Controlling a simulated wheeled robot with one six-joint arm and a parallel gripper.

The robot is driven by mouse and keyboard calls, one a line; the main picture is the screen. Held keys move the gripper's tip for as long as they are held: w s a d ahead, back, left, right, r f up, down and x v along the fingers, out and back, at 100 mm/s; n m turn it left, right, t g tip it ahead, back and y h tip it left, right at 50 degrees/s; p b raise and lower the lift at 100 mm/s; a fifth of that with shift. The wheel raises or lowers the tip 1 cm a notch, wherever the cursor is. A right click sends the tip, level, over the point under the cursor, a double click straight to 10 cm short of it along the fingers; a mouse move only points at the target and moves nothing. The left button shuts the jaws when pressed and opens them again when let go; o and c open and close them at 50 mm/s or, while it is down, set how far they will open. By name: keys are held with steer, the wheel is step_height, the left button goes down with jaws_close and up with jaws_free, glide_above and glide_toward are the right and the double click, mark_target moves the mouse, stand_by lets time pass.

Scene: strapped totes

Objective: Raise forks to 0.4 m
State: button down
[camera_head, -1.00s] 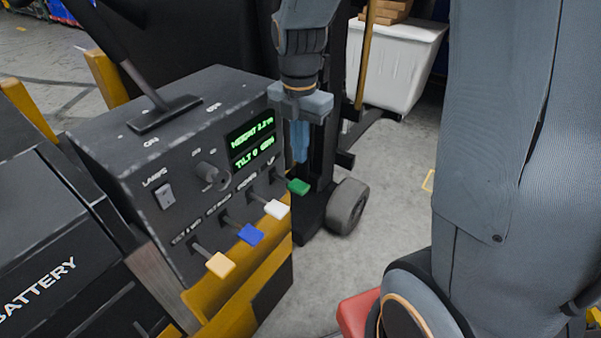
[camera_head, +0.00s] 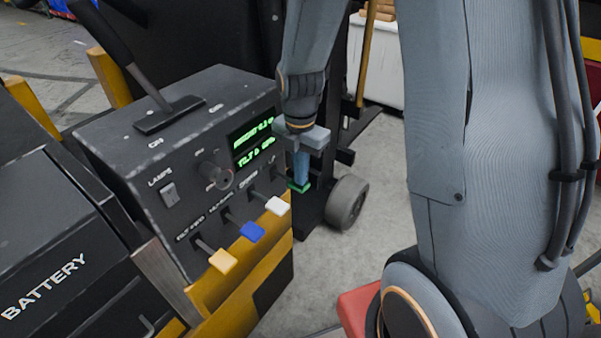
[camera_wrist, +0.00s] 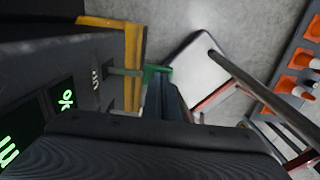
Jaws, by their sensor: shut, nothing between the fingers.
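The control box (camera_head: 150,180) has a row of levers along its lower front edge. The green-tipped lever (camera_head: 305,188) is the rightmost and mostly hidden behind my gripper. My gripper (camera_head: 301,182) is shut and empty, its blue fingers pointing down onto the green tip. In the wrist view the green tip (camera_wrist: 156,72) is just beyond the fingers (camera_wrist: 165,100), touching or nearly so. White (camera_head: 277,206), blue (camera_head: 252,232) and yellow (camera_head: 222,260) levers stand to the left. The green display (camera_head: 252,140) has a height line, its number blurred, and a tilt line below. The forks are not clearly visible.
A knob (camera_head: 215,175), a lamps switch (camera_head: 169,194) and a black handle (camera_head: 140,75) are on the box. A battery cover (camera_head: 50,260) is at left. A wheel (camera_head: 347,202) and white tote (camera_head: 375,70) are beyond.

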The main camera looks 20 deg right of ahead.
mark_target(305, 187)
steer(key=f, duration=0.2)
steer(key=s+f, duration=0.1)
steer(key=f, duration=0.1)
steer(key=shift+d, duration=0.3)
steer(key=shift+f, duration=0.2)
steer(key=shift+s+f, duration=0.1)
steer(key=shift+s, duration=0.15)
stand_by(0.9)
stand_by(1.0)
steer(key=shift+d+r+p, duration=0.1)
steer(key=shift+r+p, duration=0.2)
steer(key=shift+r, duration=0.15)
steer(key=s+d+r, duration=0.1)
steer(key=s+r, duration=0.1)
steer(key=r, duration=0.4)
steer(key=s+d+r, duration=0.1)
steer(key=d+r, duration=0.1)
steer(key=r, duration=0.4)
steer(key=shift+s+r, duration=0.25)
steer(key=shift+s, duration=0.15)
